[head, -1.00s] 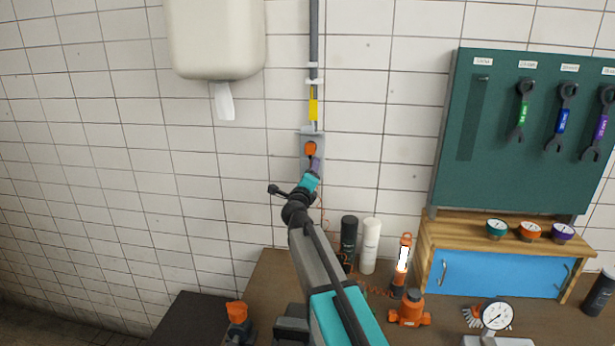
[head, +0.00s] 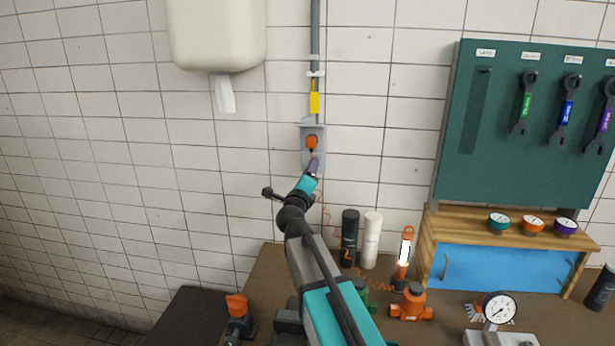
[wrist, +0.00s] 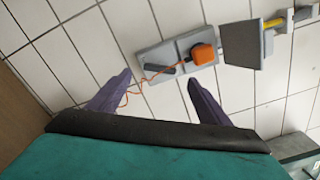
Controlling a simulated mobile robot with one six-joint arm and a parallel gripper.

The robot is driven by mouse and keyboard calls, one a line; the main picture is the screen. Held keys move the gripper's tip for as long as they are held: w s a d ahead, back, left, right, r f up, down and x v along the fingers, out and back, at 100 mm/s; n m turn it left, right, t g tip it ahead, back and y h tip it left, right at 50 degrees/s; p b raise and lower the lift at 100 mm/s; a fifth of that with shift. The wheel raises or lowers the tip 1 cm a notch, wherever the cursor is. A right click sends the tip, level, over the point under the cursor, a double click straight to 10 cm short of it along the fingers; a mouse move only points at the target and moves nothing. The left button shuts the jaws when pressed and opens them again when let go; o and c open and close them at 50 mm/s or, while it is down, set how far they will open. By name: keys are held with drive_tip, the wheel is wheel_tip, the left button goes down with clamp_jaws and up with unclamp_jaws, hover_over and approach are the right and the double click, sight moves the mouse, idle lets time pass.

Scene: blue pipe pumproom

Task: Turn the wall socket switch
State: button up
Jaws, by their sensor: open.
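The grey wall socket (head: 303,133) is on the white tiled wall, below a yellow-marked conduit. An orange plug (head: 311,142) sits in its upper part; the plug is also clear in the wrist view (wrist: 203,54). In the wrist view the socket plate (wrist: 150,56) has a dark elongated switch (wrist: 159,72) on its left half. My gripper (wrist: 160,78) is open, with its purple fingers spread either side of the switch in that view. No contact shows. In the head view my gripper (head: 313,166) covers the socket's lower part and hides the switch.
An orange cord (wrist: 133,90) hangs from the plug past the left finger. A grey box-like hood (wrist: 245,45) sticks out beside the socket. Below is a bench with black and white bottles (head: 371,240) and a lit orange lamp (head: 405,250). A dispenser (head: 216,35) hangs upper left.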

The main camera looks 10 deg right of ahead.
drive_tip(key=b+v, duration=0.1)
drive_tip(key=v, duration=0.6)
drive_tip(key=shift+s+b, duration=0.25)
drive_tip(key=shift+b, duration=0.15)
drive_tip(key=shift+a, duration=0.1)
